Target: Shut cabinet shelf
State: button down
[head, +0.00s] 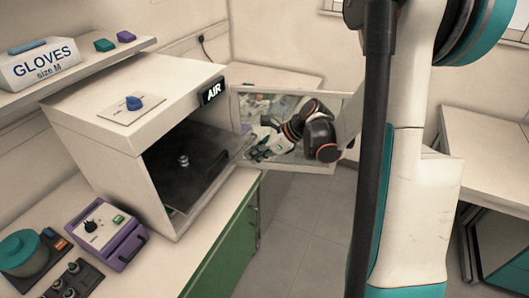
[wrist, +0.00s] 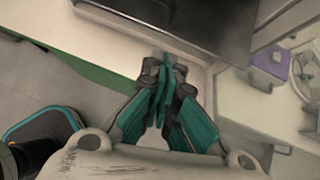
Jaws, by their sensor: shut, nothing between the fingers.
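The white cabinet (head: 120,95) with the "AIR" sign stands on the counter at the left in the head view. Its door (head: 338,110), a pale frame around a clear pane, hangs open to the right. The dark shelf (head: 178,188) lies inside, its front edge near the cabinet's opening; a dark flat surface, likely the shelf (wrist: 200,18), crosses the top of the wrist view. My gripper (head: 254,152) is shut and empty, just right of the shelf in front of the door pane. The wrist view shows its teal fingers (wrist: 163,70) together. I cannot tell whether they touch the shelf.
A purple device (head: 112,235) and a teal-lidded pot (head: 25,252) stand on the counter left of the cabinet. A glove box (head: 38,65) sits on the wall shelf above. Open floor (head: 305,215) lies right of the green counter front (head: 228,245). Another table (head: 485,150) stands at right.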

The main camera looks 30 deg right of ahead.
aim_at(209, 150)
jog(key=w+a, duration=0.1)
jog(key=a, duration=0.1)
jog(key=w+a+f+b, duration=0.1)
jog(key=w, duration=0.1)
jog(key=shift+w+a, duration=0.2)
jog(key=shift+a, duration=0.2)
jog(key=shift+w, duration=0.1)
jog(key=w+a, duration=0.3)
jog(key=w, duration=0.2)
jog(key=w+a, duration=0.2)
jog(key=shift+w+a, duration=0.35)
jog(key=shift+w, duration=0.15)
